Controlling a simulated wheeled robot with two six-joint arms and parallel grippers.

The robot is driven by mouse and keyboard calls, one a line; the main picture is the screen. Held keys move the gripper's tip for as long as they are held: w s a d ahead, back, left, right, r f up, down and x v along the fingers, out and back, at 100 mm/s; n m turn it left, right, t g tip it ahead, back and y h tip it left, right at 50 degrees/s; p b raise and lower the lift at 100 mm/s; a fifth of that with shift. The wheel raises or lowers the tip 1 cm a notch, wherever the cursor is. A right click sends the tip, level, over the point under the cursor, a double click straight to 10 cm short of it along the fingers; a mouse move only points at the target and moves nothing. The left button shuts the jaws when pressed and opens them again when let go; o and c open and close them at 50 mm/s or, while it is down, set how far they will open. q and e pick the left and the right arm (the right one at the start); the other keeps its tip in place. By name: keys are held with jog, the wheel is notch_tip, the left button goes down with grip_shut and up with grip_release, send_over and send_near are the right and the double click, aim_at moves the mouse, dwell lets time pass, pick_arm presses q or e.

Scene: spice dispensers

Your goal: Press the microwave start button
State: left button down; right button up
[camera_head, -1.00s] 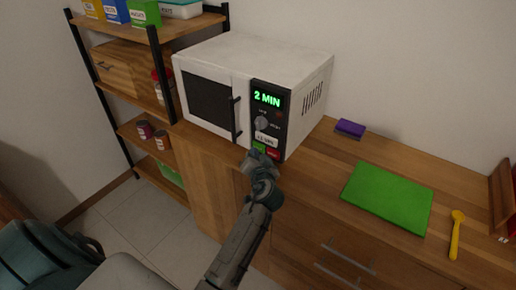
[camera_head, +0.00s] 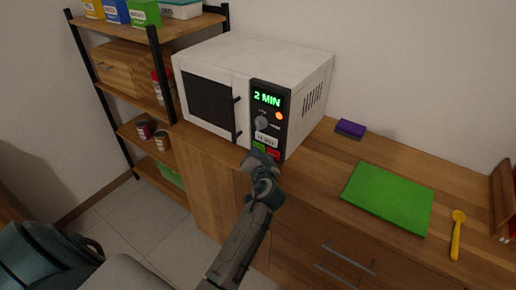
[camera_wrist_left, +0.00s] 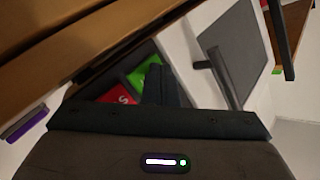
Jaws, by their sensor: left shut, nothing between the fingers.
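The white microwave (camera_head: 255,60) stands on the wooden counter with its door shut. Its black panel shows "2 MIN" in green, with a lit orange light (camera_head: 279,116) and a grey knob (camera_head: 262,123). Below are a green button (camera_head: 259,147) and a red button (camera_head: 274,153). My left gripper (camera_head: 262,157) is shut and empty, right at the green button. In the left wrist view its fingertips (camera_wrist_left: 161,72) overlap the green button (camera_wrist_left: 143,73), with the red button (camera_wrist_left: 120,95) beside it. I cannot tell whether they touch. My right gripper is out of view.
A purple sponge (camera_head: 350,129), a green board (camera_head: 388,197) and a yellow spoon (camera_head: 456,234) lie on the counter to the right. A shelf rack (camera_head: 160,75) with boxes and jars stands at left. The microwave's door handle (camera_head: 237,118) sticks out left of the panel.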

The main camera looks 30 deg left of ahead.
pick_arm(q)
jog(key=shift+s, duration=0.7)
jog(key=s, duration=0.5)
jog(key=shift+a+p, duration=0.25)
jog(key=shift+p, duration=0.1)
dwell(0.4)
